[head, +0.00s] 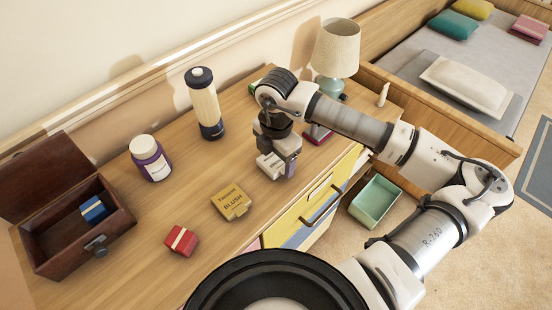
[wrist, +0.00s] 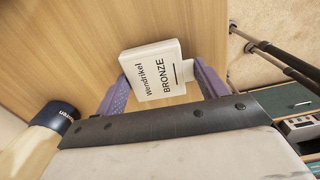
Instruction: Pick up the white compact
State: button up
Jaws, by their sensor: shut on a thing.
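The white compact (wrist: 153,70) shows in the wrist view between the two purple fingers of my gripper (wrist: 160,84), with dark lettering that reads "BRONZE". My gripper (head: 276,168) is shut on it. In the head view the white compact (head: 266,166) is at the fingertips, over the dresser top near its front edge. I cannot tell whether it touches the wood. Part of it is hidden by the gripper.
A yellow blush compact (head: 231,202), a red box (head: 181,240), a pill bottle (head: 150,158), a cream flask (head: 205,104) and an open wooden box (head: 125,222) stand to the left. A lamp (head: 336,50) and a dark red item (head: 318,134) are behind. Bare wood lies between.

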aim_at(277, 160)
notch_tip(277, 160, up, 19)
jog(key=b, duration=0.5)
